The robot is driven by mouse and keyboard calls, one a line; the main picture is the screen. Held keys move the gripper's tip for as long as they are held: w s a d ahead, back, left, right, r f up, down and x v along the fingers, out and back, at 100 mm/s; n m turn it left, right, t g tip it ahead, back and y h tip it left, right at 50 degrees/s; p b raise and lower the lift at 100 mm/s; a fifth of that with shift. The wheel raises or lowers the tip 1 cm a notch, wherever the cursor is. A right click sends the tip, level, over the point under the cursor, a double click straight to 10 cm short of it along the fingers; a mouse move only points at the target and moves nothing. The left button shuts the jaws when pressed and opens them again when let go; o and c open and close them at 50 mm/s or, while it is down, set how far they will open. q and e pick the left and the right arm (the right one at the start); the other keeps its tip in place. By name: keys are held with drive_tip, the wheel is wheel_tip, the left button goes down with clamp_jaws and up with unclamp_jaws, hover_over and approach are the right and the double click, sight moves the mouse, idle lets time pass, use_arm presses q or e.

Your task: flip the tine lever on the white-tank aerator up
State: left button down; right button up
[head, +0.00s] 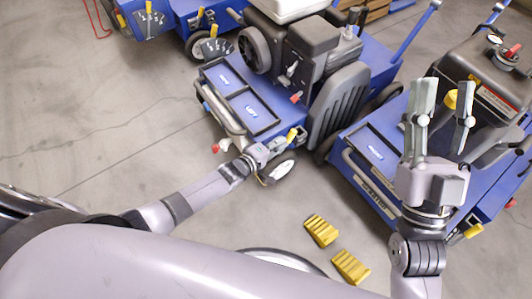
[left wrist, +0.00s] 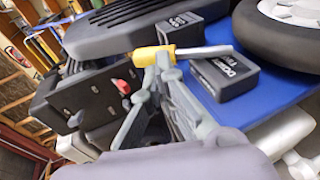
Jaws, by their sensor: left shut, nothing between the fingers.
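The white-tank aerator is the blue machine (head: 262,112) in the middle of the head view, with part of its white tank (head: 285,8) at the top edge. A lever with a yellow grip (head: 292,134) stands at its front right corner. In the left wrist view the yellow grip (left wrist: 150,55) and its silver rod (left wrist: 205,51) lie across the picture at my fingertips. My left gripper (head: 275,147) is shut and empty, close beside the lever; whether it touches is unclear. In the left wrist view its fingertips (left wrist: 164,62) partly cover the grip. My right gripper (head: 444,104) is open and empty, raised at the right.
Another blue aerator (head: 372,150) stands close on the right, partly behind my right gripper. A further blue machine (head: 165,22) is at the top left. Two yellow wedges (head: 321,231) (head: 351,267) lie on the floor in front. The floor at the left is clear.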

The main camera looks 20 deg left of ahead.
use_arm(q)
drive_tip(key=shift+w+d+r, duration=0.1)
drive_tip(key=shift+w+d, duration=0.2)
drive_tip(key=shift+w, duration=0.1)
drive_tip(key=shift+w+d, duration=0.15)
drive_tip(key=shift+w, duration=0.1)
use_arm(e)
drive_tip(key=w+f+g, duration=0.1)
drive_tip(key=w+f+g+h, duration=0.1)
drive_tip(key=shift+w+a+f, duration=0.15)
drive_tip(key=shift+f, duration=0.25)
use_arm(q)
drive_tip(key=shift+w+d, duration=0.2)
use_arm(e)
drive_tip(key=shift+r, duration=0.2)
use_arm(q)
drive_tip(key=shift+r, duration=0.1)
